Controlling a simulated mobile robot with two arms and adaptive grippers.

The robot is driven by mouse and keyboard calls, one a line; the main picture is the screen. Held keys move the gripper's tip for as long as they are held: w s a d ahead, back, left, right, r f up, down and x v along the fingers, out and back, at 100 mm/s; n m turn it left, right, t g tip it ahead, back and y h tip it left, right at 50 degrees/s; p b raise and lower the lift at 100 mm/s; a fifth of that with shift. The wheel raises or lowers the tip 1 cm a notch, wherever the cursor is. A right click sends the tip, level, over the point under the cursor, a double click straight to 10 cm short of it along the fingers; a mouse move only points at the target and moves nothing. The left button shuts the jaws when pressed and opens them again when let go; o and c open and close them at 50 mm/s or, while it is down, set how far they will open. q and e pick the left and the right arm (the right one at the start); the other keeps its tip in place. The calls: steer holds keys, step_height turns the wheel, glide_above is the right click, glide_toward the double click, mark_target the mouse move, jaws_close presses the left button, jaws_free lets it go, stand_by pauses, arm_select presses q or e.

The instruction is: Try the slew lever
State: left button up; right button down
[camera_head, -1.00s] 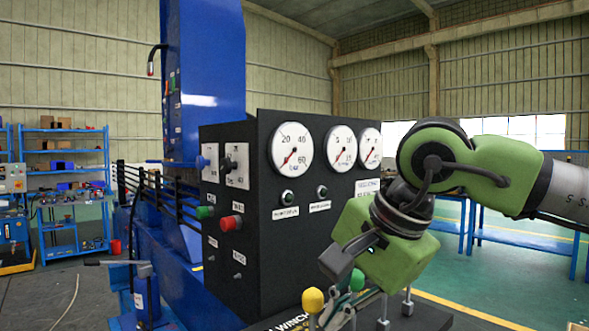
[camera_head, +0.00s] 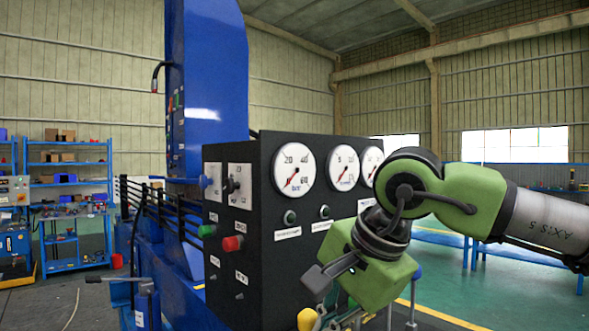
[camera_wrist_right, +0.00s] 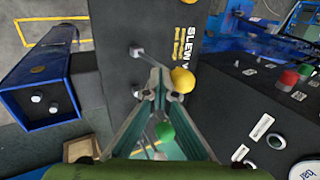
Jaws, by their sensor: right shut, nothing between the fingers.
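In the right wrist view a lever with a yellow ball (camera_wrist_right: 183,80) and a metal rod stands by the "SLEW" label (camera_wrist_right: 190,32) on a dark panel. My right gripper (camera_wrist_right: 159,76) is shut and empty. Its fingertips are close to the left of the yellow ball; I cannot tell if they touch. A green ball lever (camera_wrist_right: 165,131) shows between the finger bodies. In the head view the yellow ball (camera_head: 307,319) is at the bottom edge, below my right gripper (camera_head: 322,279). The lower part of the levers is out of that view. My left gripper is not in view.
The black control box (camera_head: 285,238) with gauges (camera_head: 297,165) and a red button (camera_head: 232,244) stands close beside the right gripper. A blue column (camera_head: 208,100) rises behind it. Blue shelves (camera_head: 65,200) are far left.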

steer(key=shift+w+a, duration=0.1)
stand_by(0.3)
steer(key=shift+w+a+r+p, duration=0.15)
steer(key=shift+w+a+p, duration=0.6)
steer(key=shift+w+a, duration=0.25)
steer(key=shift+w, duration=0.1)
steer(key=shift+w+r, duration=0.1)
steer(key=shift+r, duration=0.05)
stand_by(0.8)
steer(key=s+d+b, duration=0.4)
steer(key=s, duration=0.1)
step_height(320, 180, up, 10)
steer(key=f+p, duration=0.1)
steer(key=p, duration=0.8)
glide_above(313, 314)
steer(key=s+d, duration=0.4)
steer(key=shift+s+r, duration=0.2)
steer(key=shift+r, duration=0.05)
